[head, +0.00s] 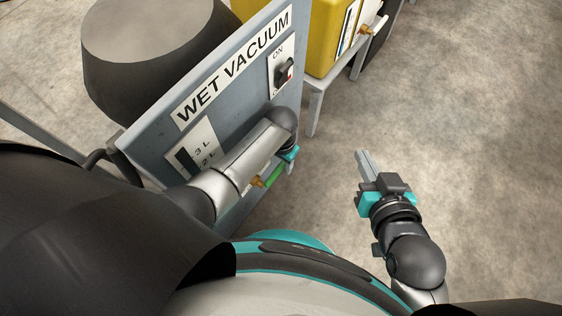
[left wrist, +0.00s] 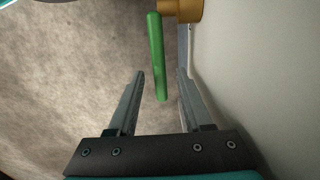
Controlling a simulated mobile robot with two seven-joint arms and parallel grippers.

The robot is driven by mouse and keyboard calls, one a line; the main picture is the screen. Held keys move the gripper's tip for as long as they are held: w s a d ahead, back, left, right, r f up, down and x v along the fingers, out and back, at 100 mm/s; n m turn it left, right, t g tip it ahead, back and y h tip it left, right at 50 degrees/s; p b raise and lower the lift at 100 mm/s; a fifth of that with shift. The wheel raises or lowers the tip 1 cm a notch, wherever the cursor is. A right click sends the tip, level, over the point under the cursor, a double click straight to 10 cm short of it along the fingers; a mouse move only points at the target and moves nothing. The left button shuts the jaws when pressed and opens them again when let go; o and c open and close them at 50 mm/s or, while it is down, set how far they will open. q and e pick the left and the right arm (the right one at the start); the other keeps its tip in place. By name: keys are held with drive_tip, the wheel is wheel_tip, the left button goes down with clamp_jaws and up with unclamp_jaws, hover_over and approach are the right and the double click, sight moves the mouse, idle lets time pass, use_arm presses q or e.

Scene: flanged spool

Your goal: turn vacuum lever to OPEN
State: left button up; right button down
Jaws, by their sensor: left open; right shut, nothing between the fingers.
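The vacuum lever is a green bar (head: 273,174) on a brass valve body (head: 257,182) low on the grey wet vacuum panel (head: 235,92). In the left wrist view the green lever (left wrist: 156,55) runs down from the brass fitting (left wrist: 182,10), its free end lying between my fingers in the picture. My left gripper (left wrist: 160,74) is open around that end, with a gap on both sides. In the head view my left gripper (head: 289,166) is beside the lever, partly hidden by its wrist. My right gripper (head: 363,160) is shut and empty, over the floor. No OPEN marking is readable.
The panel carries an ON switch (head: 285,72) and a level gauge (head: 195,160). A dark drum (head: 145,50) stands behind it. A yellow container (head: 318,35) with a brass tap sits on a grey stand (head: 316,105). The floor at the right is clear.

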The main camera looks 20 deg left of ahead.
idle(0.3)
use_arm(q)
clamp_jaws()
idle(1.3)
